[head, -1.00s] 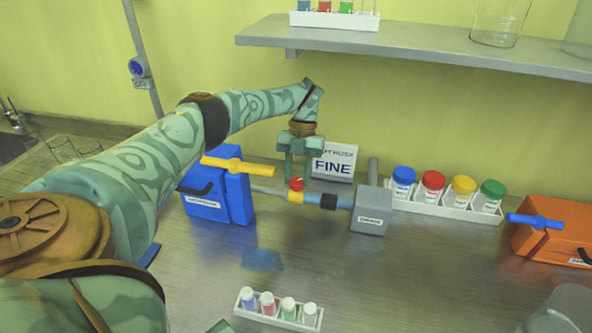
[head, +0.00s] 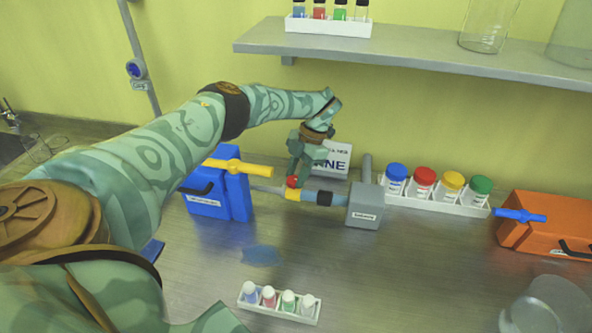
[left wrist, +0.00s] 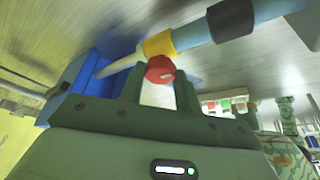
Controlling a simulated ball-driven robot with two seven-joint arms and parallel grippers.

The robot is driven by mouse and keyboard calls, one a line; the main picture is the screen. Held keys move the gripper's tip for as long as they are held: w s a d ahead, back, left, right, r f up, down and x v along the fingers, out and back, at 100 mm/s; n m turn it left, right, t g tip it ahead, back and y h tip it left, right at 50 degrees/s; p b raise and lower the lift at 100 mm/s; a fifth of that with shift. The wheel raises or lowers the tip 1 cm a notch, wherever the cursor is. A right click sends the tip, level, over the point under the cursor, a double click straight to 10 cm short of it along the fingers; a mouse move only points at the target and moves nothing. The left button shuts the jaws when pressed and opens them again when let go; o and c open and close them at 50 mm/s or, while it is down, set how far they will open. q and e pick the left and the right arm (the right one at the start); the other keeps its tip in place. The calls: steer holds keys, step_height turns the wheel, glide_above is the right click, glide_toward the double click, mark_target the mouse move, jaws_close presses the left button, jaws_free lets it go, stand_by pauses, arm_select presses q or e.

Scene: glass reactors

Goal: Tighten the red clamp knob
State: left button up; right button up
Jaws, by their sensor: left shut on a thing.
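The red clamp knob (head: 292,182) sits on the yellow clamp band (head: 291,194) of a horizontal pipe between the blue box and the grey box. My left gripper (head: 294,178) reaches down onto the knob from behind and above, its wrist tilted. In the left wrist view the red knob (left wrist: 160,70) lies between the two green fingertips (left wrist: 158,84), and the gripper is shut on it. The yellow band (left wrist: 159,45) shows just beyond the knob. My right gripper does not show.
The blue box (head: 220,190) with a yellow lever (head: 238,168) stands left of the pipe, the grey box (head: 364,206) right. Behind is a partly hidden sign (head: 337,158). A rack of coloured-cap jars (head: 435,197) and an orange box (head: 548,226) stand right. A vial rack (head: 278,307) stands in front.

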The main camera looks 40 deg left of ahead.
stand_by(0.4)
arm_select(q)
steer(key=o, duration=1)
steer(key=shift+r, duration=0.1)
steer(key=v, duration=0.7)
steer(key=shift+w+d+r, duration=0.1)
